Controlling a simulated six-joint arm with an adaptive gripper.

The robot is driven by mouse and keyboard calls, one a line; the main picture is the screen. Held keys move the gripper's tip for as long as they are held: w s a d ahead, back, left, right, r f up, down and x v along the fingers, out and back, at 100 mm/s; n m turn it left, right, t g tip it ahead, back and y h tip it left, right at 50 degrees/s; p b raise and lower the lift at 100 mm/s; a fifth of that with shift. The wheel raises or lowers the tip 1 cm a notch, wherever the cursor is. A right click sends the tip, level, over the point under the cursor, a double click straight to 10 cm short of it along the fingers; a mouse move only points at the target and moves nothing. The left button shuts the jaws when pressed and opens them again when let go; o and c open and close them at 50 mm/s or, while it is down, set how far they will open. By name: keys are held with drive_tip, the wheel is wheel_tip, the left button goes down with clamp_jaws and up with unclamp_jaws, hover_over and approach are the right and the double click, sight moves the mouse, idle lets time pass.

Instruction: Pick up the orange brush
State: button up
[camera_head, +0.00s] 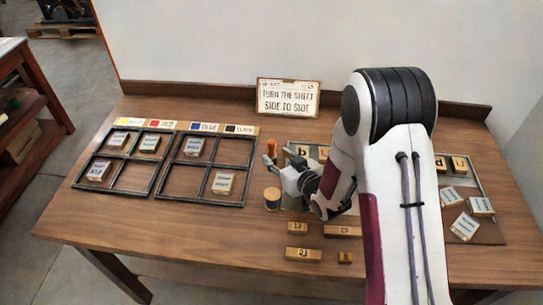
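The orange brush (271,147) stands upright near the middle of the table, just right of the framed trays. Only its orange upper part shows clearly; its lower end is partly hidden by my gripper. My gripper (281,167) is low over the table, right beside the brush on its near right side, with its fingers pointing left. The fingers are too small in the picture to tell how far apart they are or whether they touch the brush.
A round wooden-topped pot (272,198) stands just in front of my gripper. Stamped wooden blocks (304,254) lie nearer the front. Two framed trays (157,190) with labelled blocks fill the left. A sign (288,97) stands behind. My arm hides part of the right-hand tray.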

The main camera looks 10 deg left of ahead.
sight(273, 152)
drive_tip(key=shift+w, duration=0.1)
drive_tip(key=shift+x, duration=1.25)
drive_tip(key=shift+r+x, duration=0.2)
drive_tip(key=shift+x, duration=1.05)
drive_tip(key=shift+w, duration=0.1)
drive_tip(key=shift+c, duration=0.5)
clamp_jaws()
